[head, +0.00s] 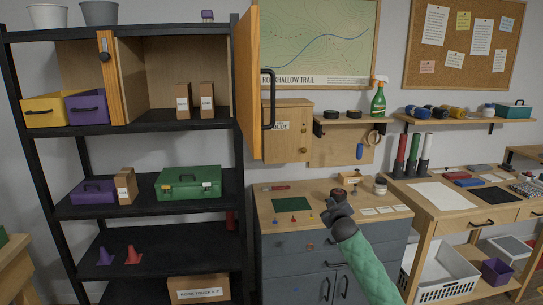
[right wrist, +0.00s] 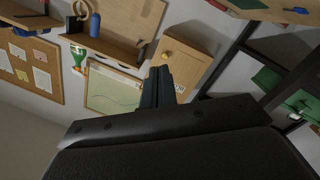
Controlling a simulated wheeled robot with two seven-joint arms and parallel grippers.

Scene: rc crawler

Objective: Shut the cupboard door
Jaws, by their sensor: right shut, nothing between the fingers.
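The cupboard (head: 170,58) is a wooden box on the upper part of the black shelf rack, and its inside shows. Its orange-edged door (head: 249,75) stands open at the right side, jutting towards me, with a long black handle (head: 268,98) on its right face. My right gripper (head: 338,207) is over the grey cabinet's worktop, low and right of the door, apart from it. In the right wrist view its fingers (right wrist: 158,88) are together and empty. My left gripper is not in view.
Two small boxes (head: 195,100) stand inside the cupboard. A narrow orange upright with a black knob (head: 104,57) and yellow and purple bins (head: 45,110) are at its left. A small wall cabinet (head: 288,145) hangs right of the door. The worktop (head: 330,228) holds small items.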

